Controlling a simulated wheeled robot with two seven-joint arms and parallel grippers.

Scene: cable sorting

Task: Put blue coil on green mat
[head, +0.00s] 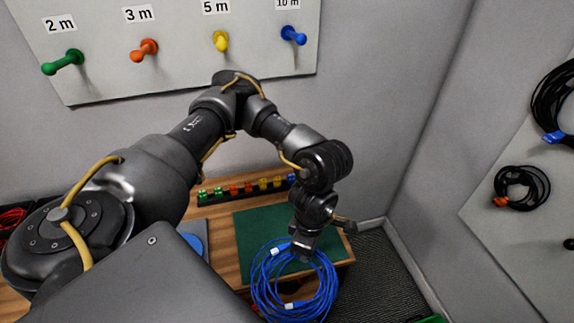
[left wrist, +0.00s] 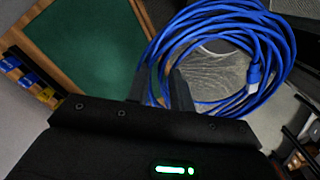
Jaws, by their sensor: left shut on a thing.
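The blue coil (head: 262,300) hangs from my left gripper (head: 303,250), which is shut on its upper part. In the head view the coil is in front of the near part of the green mat (head: 262,228) and reaches past the table's front edge. In the left wrist view the coil (left wrist: 262,40) spreads out beyond the fingers (left wrist: 160,90), to the right of the green mat (left wrist: 95,40). The coil appears held above table level; the exact height is hard to tell. My right gripper is not in view.
A row of coloured connectors (head: 245,188) lies along the mat's back edge. A wall board (head: 175,45) carries pegs with length labels. Black coils (head: 522,187) hang on the right board.

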